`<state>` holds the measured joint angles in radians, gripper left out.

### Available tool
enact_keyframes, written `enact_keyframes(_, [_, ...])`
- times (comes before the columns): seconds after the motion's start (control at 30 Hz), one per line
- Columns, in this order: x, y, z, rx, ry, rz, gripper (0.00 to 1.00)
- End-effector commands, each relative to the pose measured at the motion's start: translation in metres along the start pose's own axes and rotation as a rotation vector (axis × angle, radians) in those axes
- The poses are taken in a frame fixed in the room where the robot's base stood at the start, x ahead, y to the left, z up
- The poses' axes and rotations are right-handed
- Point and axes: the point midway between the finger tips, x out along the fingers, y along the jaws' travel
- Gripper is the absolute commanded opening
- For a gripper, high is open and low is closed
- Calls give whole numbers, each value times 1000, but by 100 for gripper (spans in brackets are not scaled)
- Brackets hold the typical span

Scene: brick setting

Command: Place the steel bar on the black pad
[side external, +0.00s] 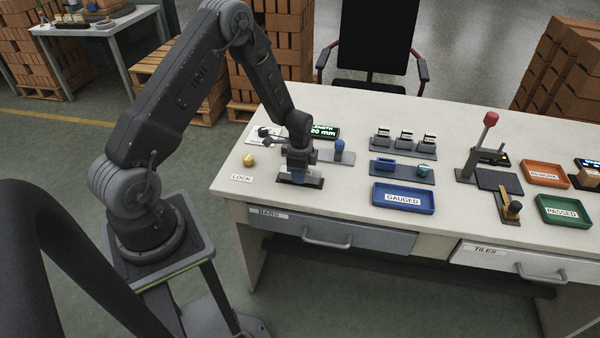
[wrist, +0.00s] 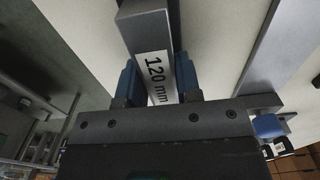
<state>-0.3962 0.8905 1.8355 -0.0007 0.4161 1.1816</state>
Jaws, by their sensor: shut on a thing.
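The steel bar (wrist: 148,35) is grey, with a white label reading 120 mm. In the wrist view it lies between the two blue fingers of my gripper (wrist: 158,82), which is shut on it. In the side view my gripper (side external: 298,177) points down at the left part of the table, and the bar is mostly hidden there. A dark flat piece (side external: 316,184) shows at the fingertips; I cannot tell whether it is bar or fixture. A dark square pad (side external: 498,180) lies in front of the red-knobbed lever, well to the right of my gripper.
A display (side external: 324,131) reading mm and a blue-knobbed slide (side external: 339,151) stand close behind my gripper. A yellow knob (side external: 248,160) is left. The blue GAUGED tray (side external: 404,208) and small fixtures (side external: 403,169) lie between gripper and pad. The red-knobbed lever (side external: 490,119) stands tall.

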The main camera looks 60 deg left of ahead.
Motion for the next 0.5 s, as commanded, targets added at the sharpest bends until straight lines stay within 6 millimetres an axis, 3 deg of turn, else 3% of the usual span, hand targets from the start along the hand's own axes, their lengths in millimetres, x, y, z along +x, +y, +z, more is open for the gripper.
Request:
enact_keyframes(0.4, [6, -1, 0, 0, 1, -2, 0])
enact_keyframes(0.43, [6, -1, 0, 0, 1, -2, 34])
enact_keyframes(0.5, [6, -1, 0, 0, 1, -2, 40])
